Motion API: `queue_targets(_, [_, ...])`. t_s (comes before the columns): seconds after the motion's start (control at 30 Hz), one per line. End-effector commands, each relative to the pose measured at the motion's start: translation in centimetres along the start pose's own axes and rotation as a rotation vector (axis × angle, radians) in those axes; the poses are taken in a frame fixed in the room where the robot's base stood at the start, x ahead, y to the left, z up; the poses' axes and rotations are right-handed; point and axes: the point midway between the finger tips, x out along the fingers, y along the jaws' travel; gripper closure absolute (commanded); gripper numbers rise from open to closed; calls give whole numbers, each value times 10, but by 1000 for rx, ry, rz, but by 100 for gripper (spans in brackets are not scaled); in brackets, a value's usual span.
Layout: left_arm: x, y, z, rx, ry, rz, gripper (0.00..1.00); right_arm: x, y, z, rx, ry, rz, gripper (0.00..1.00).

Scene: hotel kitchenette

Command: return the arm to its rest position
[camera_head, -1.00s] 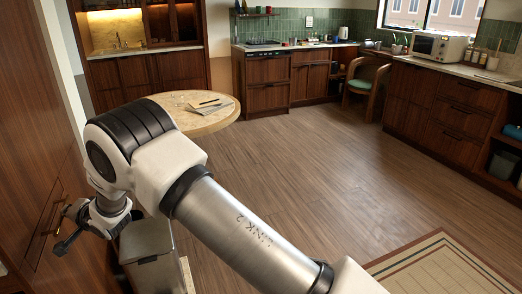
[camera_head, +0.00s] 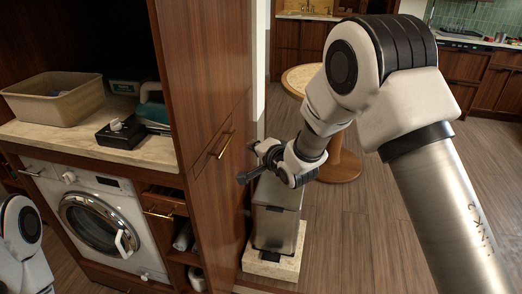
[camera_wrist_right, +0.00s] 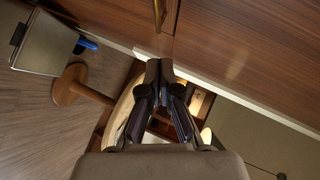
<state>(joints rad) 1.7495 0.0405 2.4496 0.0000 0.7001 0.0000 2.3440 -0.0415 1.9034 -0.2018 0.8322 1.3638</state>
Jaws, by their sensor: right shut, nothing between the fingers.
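My right arm crosses the right half of the head view. Its right gripper (camera_head: 247,171) is shut and empty, pointing left beside the tall wooden cabinet (camera_head: 203,80), just right of and a little below the brass door handle (camera_head: 222,145). In the right wrist view the two dark fingers (camera_wrist_right: 160,68) are together at the tips with nothing between them. The wooden front (camera_wrist_right: 235,45) and a brass handle (camera_wrist_right: 159,14) lie past the fingertips; I cannot tell the exact gap. Of my left arm, only a white link shows at the lower left; its gripper is out of view.
A grey bin (camera_head: 272,222) stands on a pale base below the right gripper. A round table (camera_head: 301,78) is behind the arm. At left are a washing machine (camera_head: 98,222), a counter (camera_head: 150,152), a basket (camera_head: 55,98) and a black box (camera_head: 121,133). Floor is clear at right.

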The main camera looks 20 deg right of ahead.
Motion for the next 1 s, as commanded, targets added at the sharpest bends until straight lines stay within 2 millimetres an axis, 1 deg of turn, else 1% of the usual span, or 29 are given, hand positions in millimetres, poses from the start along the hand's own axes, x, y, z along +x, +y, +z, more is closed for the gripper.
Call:
queue_targets(0.03, [2,0,0,0,0,0,100,-8,1,0,2,1,1,100])
queue_targets(0.1, [3,0,0,0,0,0,100,-15,1,0,2,1,1,100])
queue_targets(0.23, [2,0,0,1,0,0,100,-19,1,0,2,0,2,100])
queue_targets(0.27, [2,0,0,1,0,0,100,-18,4,1,3,-2,6,100])
queue_targets(0.33, [2,0,0,1,0,0,100,-16,20,6,8,-11,32,100])
queue_targets(0.37, [1,0,0,1,0,0,100,-14,32,10,12,-18,51,100])
queue_targets(0.43, [0,0,0,1,0,0,100,-12,71,24,29,-41,115,100])
queue_targets(0.47, [0,0,0,0,0,0,100,-14,93,31,38,-54,153,100])
queue_targets(0.5, [-1,0,0,0,0,0,100,-19,125,43,54,-71,212,100])
queue_targets(0.57, [-2,0,0,0,0,0,100,-34,175,61,78,-97,311,100])
queue_targets(0.6, [-2,0,0,0,0,0,100,-47,208,73,81,-116,380,100])
queue_targets(0.67, [-3,0,0,0,0,0,100,-72,254,90,61,-150,485,100])
queue_targets(0.7, [-4,0,0,0,0,0,100,-92,283,102,34,-180,555,100])
queue_targets(0.77, [-4,0,0,1,0,0,100,-126,323,120,-23,-236,659,100])
queue_targets(0.8, [-5,0,0,1,0,0,100,-152,347,131,-72,-284,727,100])
queue_targets(0.87, [-5,0,0,0,0,0,100,-195,379,146,-160,-371,824,100])
queue_targets(0.9, [-6,0,0,0,0,0,100,-226,397,155,-233,-446,885,100])
queue_targets(0.97, [-6,0,0,0,0,0,100,-273,415,167,-367,-584,955,100])
queue_targets(1.0, [-6,0,0,0,0,0,100,-300,420,170,-480,-688,976,100])
